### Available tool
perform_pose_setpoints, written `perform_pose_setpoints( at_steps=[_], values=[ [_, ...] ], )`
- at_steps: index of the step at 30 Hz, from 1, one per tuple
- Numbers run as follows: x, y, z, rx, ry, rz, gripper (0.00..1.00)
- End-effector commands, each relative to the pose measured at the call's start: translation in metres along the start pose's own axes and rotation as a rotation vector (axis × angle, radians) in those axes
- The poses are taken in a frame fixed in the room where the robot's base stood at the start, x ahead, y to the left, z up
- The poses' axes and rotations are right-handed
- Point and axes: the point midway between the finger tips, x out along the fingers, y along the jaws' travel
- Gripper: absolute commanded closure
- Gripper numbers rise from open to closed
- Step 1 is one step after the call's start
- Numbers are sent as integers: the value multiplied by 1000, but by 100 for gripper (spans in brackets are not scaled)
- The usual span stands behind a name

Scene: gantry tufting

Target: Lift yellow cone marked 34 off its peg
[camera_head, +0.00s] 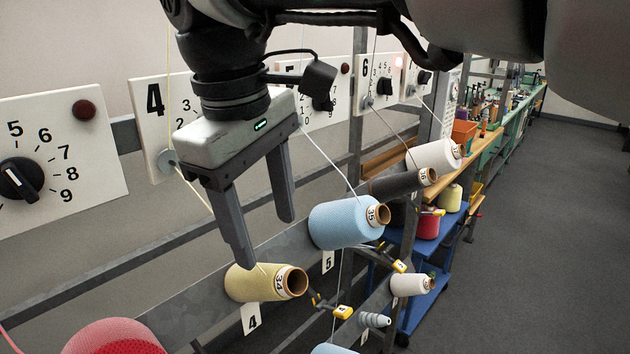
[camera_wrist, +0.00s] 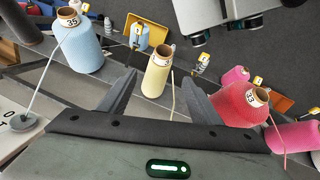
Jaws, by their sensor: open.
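The yellow cone marked 34 (camera_head: 252,283) sits on the rack rail above the label 4, its open brown tube end facing right. My gripper (camera_head: 268,243) is open and empty, with its fingers pointing down just above and behind the cone in the head view. In the wrist view the yellow cone (camera_wrist: 157,78) stands beyond the fingertips, roughly centred between the two fingers (camera_wrist: 160,88). A thread runs from the cone. Its peg is hidden inside the tube.
A light blue cone marked 35 (camera_head: 340,224) is close on the right along the rail. A red cone (camera_head: 115,338) is at lower left; in the wrist view the red cone (camera_wrist: 240,103) is near the right finger. Threads cross nearby. Dial panels (camera_head: 60,150) line the wall.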

Motion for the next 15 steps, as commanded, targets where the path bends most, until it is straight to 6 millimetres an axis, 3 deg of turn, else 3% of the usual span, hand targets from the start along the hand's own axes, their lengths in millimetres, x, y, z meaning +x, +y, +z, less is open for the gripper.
perform_pose_setpoints(
  at_steps=[15],
  values=[
    [105,0,1,1,-4,-1,42]
  ],
)
